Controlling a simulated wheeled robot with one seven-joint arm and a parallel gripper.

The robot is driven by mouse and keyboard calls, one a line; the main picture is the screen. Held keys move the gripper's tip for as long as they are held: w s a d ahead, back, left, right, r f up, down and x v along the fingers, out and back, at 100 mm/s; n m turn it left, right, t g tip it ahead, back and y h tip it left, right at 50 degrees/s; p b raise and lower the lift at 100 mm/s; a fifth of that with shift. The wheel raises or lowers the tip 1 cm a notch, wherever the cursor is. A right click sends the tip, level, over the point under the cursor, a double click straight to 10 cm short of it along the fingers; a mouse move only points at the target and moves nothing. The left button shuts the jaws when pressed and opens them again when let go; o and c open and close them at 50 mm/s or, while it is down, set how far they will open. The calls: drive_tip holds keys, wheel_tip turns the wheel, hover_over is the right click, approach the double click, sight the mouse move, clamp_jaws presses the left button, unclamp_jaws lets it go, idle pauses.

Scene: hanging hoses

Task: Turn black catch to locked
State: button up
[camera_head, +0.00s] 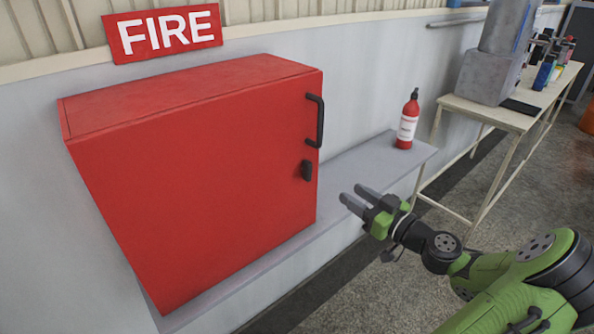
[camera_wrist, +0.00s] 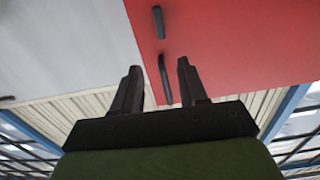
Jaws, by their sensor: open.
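The black catch (camera_head: 306,170) sits on the front of the red fire cabinet (camera_head: 200,190), near its right edge and below the black handle (camera_head: 316,120). The cabinet door looks shut. My gripper (camera_head: 353,199) is open and empty, to the right of and below the catch, apart from the cabinet. In the wrist view my two fingers (camera_wrist: 157,82) are spread, with the red cabinet (camera_wrist: 235,45) beyond them. Two dark parts show on its face there, a short one (camera_wrist: 158,22) and a longer one (camera_wrist: 165,78), partly between the fingers.
A grey ledge (camera_head: 350,168) runs under the cabinet, with a red fire extinguisher (camera_head: 407,122) standing on it. A FIRE sign (camera_head: 164,33) is on the wall above. A cream table (camera_head: 500,112) with several objects stands at the right. The air between my gripper and the cabinet looks clear.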

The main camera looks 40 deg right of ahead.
sight(311, 167)
drive_tip(key=w, duration=1.5)
drive_tip(key=shift+a+p, duration=0.25)
drive_tip(key=shift+p, duration=0.1)
clamp_jaws()
